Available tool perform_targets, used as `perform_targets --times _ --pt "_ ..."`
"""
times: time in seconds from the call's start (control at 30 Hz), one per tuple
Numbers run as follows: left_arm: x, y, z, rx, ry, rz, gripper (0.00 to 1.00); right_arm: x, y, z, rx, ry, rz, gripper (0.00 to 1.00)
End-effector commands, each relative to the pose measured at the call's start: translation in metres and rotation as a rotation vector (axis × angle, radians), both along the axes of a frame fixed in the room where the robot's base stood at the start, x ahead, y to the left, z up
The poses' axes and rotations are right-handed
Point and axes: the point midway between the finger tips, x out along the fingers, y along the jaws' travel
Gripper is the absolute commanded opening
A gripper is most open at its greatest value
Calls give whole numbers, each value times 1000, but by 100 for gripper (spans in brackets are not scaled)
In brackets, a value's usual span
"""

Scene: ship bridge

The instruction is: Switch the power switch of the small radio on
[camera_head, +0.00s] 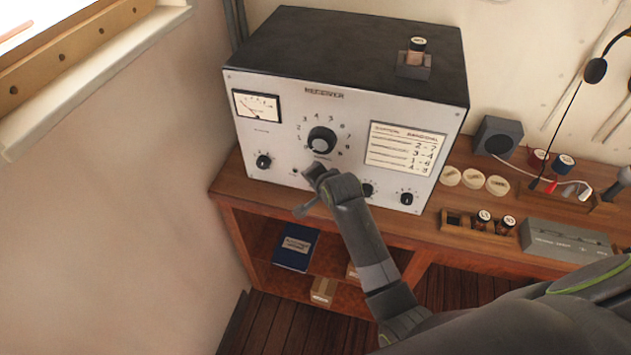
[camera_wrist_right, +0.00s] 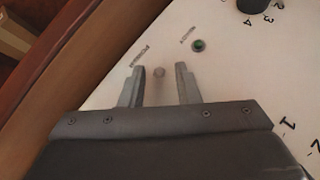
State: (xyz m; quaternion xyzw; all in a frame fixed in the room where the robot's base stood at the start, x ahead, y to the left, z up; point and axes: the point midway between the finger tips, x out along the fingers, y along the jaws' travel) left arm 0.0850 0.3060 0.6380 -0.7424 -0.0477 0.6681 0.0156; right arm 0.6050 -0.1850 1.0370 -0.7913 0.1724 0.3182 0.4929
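The radio, a black-topped box with a pale front panel (camera_head: 270,122) marked "RECEIVER", stands on a wooden bench. My right gripper (camera_head: 312,176) is at the lower middle of this panel, below the large dial knob (camera_head: 322,139), and hides part of it. In the right wrist view, my right gripper (camera_wrist_right: 160,67) is open, its two fingers apart. My left gripper is not in view.
Smaller knobs (camera_head: 263,161) sit along the panel's lower edge. The wooden bench (camera_head: 455,219) holds a grey speaker-like box (camera_head: 498,137), round discs (camera_head: 474,178), and a long grey box (camera_head: 566,240) to the right. A blue book (camera_head: 296,247) lies on the shelf below.

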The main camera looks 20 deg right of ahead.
Motion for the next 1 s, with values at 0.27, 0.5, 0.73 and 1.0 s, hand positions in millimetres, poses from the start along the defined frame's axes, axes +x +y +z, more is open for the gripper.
perform_targets --times 0.27,0.5,0.73,1.0 --pt "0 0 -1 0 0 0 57 -2 0 1 0 0 0 29" --pt "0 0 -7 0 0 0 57 -19 -1 15 1 -2 0 29" --pt "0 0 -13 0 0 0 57 -44 -2 39 1 -2 -1 29" --pt "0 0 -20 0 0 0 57 -76 -4 68 1 -3 0 29"
